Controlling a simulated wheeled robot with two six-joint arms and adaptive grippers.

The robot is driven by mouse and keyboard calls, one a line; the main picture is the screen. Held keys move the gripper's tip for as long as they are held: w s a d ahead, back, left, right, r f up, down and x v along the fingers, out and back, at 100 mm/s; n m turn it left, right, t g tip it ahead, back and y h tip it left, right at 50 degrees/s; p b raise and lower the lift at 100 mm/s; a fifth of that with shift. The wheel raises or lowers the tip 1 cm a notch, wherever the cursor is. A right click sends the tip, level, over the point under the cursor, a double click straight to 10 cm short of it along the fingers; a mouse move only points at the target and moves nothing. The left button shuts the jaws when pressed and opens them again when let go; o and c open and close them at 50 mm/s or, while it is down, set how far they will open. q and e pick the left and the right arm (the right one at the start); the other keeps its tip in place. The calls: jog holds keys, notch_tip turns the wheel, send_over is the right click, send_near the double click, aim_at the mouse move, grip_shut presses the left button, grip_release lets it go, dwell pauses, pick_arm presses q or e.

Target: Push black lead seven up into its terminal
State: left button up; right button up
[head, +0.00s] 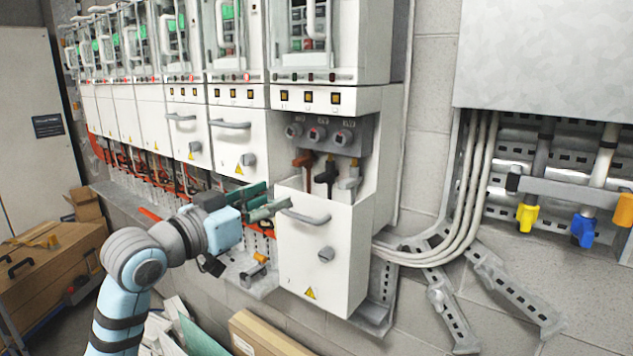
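A black lead (326,174) stands in the open top of the nearest white cabinet (318,245), between a brown lead (303,160) and a grey lead (348,182). Its upper end appears apart from the middle round terminal (317,134) above it. No number is readable on the lead. My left gripper (272,198) is left of the leads and lower, by the cabinet's upper left edge. Its two greenish fingers are spread, with nothing seen between them. I cannot tell whether it touches the cabinet. My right gripper is not in view.
A curved handle (306,216) and a knob (326,254) stick out of the cabinet front. More cabinets run back to the left. Thick grey cables (476,175) lie to the right. Wooden crates (40,275) stand at lower left.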

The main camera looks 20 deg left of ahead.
aim_at(317, 177)
pick_arm(q)
jog(key=p+x, duration=0.2)
jog(key=x, duration=1.1)
jog(key=shift+w, duration=0.15)
jog(key=shift+w+d, duration=0.2)
jog(key=shift+w, duration=0.45)
grip_shut()
